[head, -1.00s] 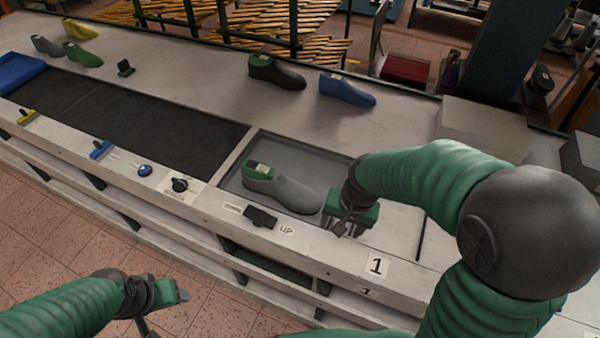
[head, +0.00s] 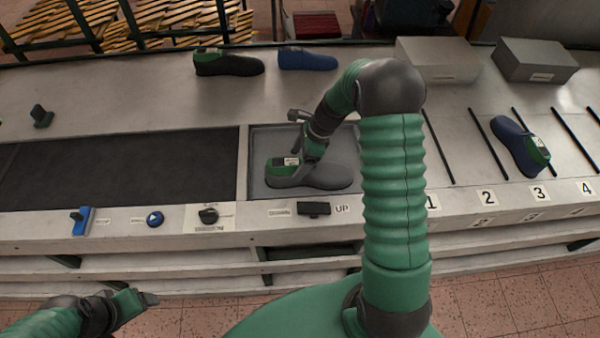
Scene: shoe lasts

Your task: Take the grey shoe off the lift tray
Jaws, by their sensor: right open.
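The grey shoe (head: 320,177) lies on the grey lift tray (head: 268,139), its green-lined collar with a white label at the left and its toe to the right. My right gripper (head: 300,135) is open at the far side of the shoe's collar, partly over it. Whether it touches the shoe I cannot tell, as the wrist hides part of the collar. My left gripper (head: 145,299) is low at the left, in front of the bench and away from the shoe; its jaws do not show clearly.
A dark belt (head: 110,175) runs left of the tray. A black UP switch (head: 314,208) sits in front of it. Behind stand a black shoe (head: 228,65) and a blue shoe (head: 307,60). A navy shoe (head: 520,147) lies in the numbered lanes at right, with grey boxes (head: 536,60) behind.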

